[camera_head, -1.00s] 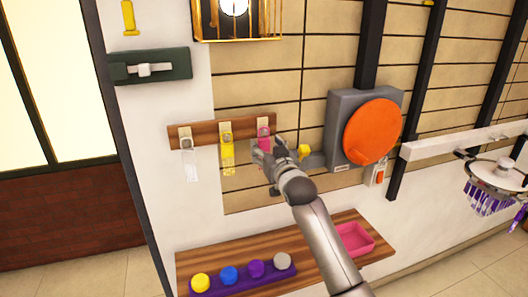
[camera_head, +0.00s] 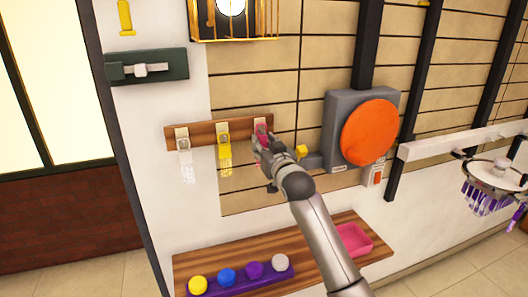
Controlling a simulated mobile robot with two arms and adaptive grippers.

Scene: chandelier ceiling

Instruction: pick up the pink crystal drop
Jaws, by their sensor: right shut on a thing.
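The pink crystal drop (camera_head: 262,137) hangs at the right end of the wooden hook rail (camera_head: 203,134) on the wall. My right gripper (camera_head: 261,146) is shut on the pink crystal drop, and its fingers hide much of it. A yellow crystal drop (camera_head: 225,154) and a clear crystal drop (camera_head: 186,168) hang to the left on the same rail, apart from the gripper. My left gripper is not in view.
A grey box with an orange disc (camera_head: 368,132) and a yellow knob (camera_head: 301,151) is close right of the gripper. Below, a wooden shelf (camera_head: 310,250) holds a purple strip of coloured balls and a pink tray (camera_head: 353,240). A ring with purple drops (camera_head: 490,185) hangs far right.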

